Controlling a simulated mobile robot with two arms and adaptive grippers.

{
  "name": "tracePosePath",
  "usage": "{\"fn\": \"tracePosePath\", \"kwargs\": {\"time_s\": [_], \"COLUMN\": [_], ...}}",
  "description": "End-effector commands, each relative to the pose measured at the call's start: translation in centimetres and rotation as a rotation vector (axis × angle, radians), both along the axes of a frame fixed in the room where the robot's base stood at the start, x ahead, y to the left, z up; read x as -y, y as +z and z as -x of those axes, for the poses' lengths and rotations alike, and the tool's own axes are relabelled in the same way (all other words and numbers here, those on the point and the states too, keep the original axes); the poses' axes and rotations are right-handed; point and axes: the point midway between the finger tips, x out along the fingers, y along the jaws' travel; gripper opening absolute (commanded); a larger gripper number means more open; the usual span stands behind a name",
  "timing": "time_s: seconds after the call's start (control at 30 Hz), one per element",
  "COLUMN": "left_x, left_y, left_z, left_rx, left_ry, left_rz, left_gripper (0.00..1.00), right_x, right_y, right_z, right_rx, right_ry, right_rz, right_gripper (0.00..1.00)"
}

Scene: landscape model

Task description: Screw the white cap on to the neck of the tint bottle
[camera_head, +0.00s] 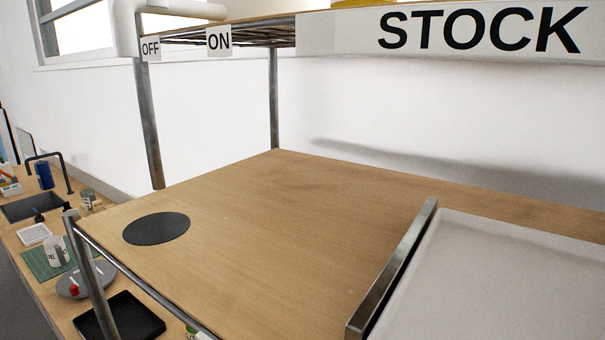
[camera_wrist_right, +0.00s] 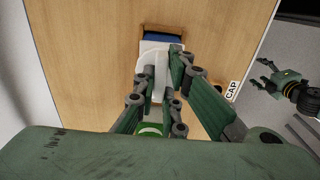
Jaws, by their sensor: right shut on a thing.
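In the right wrist view, my right gripper (camera_wrist_right: 160,95) is shut on a white object (camera_wrist_right: 158,55) between its fingers. The fingers hide part of it, and I cannot tell whether it is the tint bottle. A green and white thing (camera_wrist_right: 150,129) shows lower down between the fingers. A tag reading CAP (camera_wrist_right: 233,90) lies on the wooden surface to the right; I cannot make out the white cap. My left gripper (camera_wrist_right: 265,74) is at the right edge of this view, its fingers spread and empty. Neither gripper shows in the head view.
In the head view, a wooden shelf board (camera_head: 290,230) carries a dark disc (camera_head: 157,229) and a pale tray (camera_head: 510,280). The bench at left holds a green mat (camera_head: 38,264), a black tray (camera_head: 120,318) and a sink (camera_head: 32,207). Mid-board is clear.

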Motion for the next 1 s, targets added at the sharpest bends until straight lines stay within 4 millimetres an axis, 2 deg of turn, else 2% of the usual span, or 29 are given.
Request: {"fn": "tracePosePath", "kwargs": {"time_s": [0.03, 0.1, 0.13, 0.37, 1.0], "left_x": [-0.01, -0.01, -0.01, -0.01, -0.01], "left_y": [0.77, 0.87, 0.91, 1.08, 1.09], "left_z": [0.00, 0.01, 0.01, 0.01, 0.00], "left_rx": [0.000, 0.000, 0.000, 0.000, 0.000], "left_ry": [0.000, 0.000, 0.000, 0.000, 0.000], "left_rz": [0.000, 0.000, 0.000, 0.000, 0.000], "left_gripper": [0.67, 0.67, 0.67, 0.67, 0.67], "right_x": [0.02, 0.02, 0.04, 0.09, 0.32], "right_y": [-0.32, -0.23, -0.19, -0.03, 0.24], "right_z": [0.66, 0.66, 0.66, 0.70, 0.47], "right_rx": [-0.021, -0.021, -0.021, -0.023, -0.019], "right_ry": [-0.003, -0.004, -0.004, -0.004, -0.004], "right_rz": [0.005, 0.005, 0.005, 0.006, 0.011], "right_gripper": [0.00, 0.00, 0.12, 0.32, 0.32]}}
